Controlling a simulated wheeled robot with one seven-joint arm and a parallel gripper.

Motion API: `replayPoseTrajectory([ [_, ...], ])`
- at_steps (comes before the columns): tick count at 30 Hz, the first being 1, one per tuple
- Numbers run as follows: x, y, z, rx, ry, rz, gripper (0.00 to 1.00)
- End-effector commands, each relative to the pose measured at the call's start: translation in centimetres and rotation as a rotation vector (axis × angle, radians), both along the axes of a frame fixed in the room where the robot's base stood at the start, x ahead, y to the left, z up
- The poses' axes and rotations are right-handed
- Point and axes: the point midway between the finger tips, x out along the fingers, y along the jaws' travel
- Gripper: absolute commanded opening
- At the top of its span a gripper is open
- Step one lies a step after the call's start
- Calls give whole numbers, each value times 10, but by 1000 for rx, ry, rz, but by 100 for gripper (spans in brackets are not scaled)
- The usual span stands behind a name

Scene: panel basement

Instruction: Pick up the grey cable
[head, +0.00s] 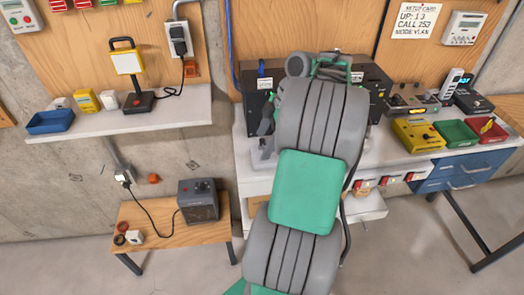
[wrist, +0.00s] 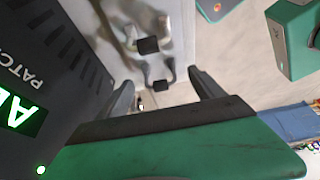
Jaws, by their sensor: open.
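In the wrist view my gripper (wrist: 161,79) is open, its two dark fingers apart above a pale grey surface. Grey curved pieces with black bands, which look like the grey cable (wrist: 168,72), lie between and beyond the fingertips. I see no finger touching them. In the head view my arm covers the middle of the workbench, and my gripper is mostly hidden behind it. A light grey shape (head: 262,158) shows on the bench just left of my arm; I cannot tell whether it is the cable.
A dark patch unit (wrist: 50,75) with a green display stands close on the left in the wrist view. A green device (wrist: 293,40) is at upper right.

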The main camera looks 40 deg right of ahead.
Motion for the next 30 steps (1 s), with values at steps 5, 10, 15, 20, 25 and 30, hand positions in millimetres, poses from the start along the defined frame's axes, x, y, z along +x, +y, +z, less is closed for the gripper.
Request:
replayPoseTrajectory([
  [5,4,5,-16,-1,1,-1,78],
  [10,4,5,-15,-1,0,-2,77],
  [15,3,5,-15,-1,0,-2,63],
  [20,3,5,-15,-1,0,-2,50],
  [25,3,5,-15,-1,0,-2,36],
  [30,3,5,-15,-1,0,-2,22],
])
